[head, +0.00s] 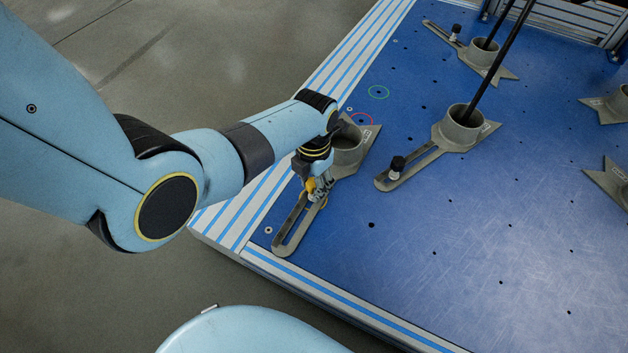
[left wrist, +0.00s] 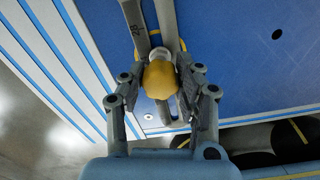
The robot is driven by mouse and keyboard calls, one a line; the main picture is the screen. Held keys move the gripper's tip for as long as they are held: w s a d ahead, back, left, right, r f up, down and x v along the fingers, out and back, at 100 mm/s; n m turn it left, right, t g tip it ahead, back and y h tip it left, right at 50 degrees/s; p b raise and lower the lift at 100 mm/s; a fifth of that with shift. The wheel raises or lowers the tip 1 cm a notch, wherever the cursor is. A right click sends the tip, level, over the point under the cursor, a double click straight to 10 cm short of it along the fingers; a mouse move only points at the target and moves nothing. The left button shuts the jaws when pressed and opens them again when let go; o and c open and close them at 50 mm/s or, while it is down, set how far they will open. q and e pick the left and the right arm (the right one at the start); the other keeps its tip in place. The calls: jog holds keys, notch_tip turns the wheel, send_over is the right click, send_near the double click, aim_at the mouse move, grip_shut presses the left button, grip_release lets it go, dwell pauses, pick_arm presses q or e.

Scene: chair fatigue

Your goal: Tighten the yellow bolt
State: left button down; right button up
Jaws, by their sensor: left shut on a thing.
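The yellow bolt (head: 311,185) is at the slotted arm of a grey clamp bracket (head: 289,228) near the left edge of the blue table. In the left wrist view the yellow bolt head (left wrist: 161,80) is in the middle, over a pale collar at the bracket's slot. My left gripper (head: 320,190) reaches down over the bracket and is shut on the bolt. In the left wrist view its fingers (left wrist: 162,88) are on either side of the yellow head. The fingers partly hide the bolt in the head view. My right gripper is not in view.
Beside it, another grey bracket (head: 410,169) has a black-knobbed bolt (head: 397,167) and a black rod (head: 494,65) in its cup. More brackets stand at the back and right. Red (head: 361,119) and green (head: 378,93) rings mark the blue table (head: 450,255). Its front middle is clear.

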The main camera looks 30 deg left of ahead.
pick_arm(q)
jog(key=shift+w+r+m+p, duration=0.1)
jog(key=shift+m+p, duration=0.1)
jog(key=shift+m, duration=0.4)
jog(key=shift+r+m+p, duration=0.1)
jog(key=shift+m+p, duration=0.05)
jog(key=shift+m, duration=0.45)
jog(key=shift+f+m, duration=0.15)
jog(key=shift+m, duration=0.45)
jog(key=m, duration=0.2)
jog(key=shift+m+p, duration=0.3)
jog(key=shift+p, duration=0.1)
jog(key=shift+m, duration=0.7)
jog(key=shift+m+p, duration=0.3)
jog(key=shift+m, duration=1.7)
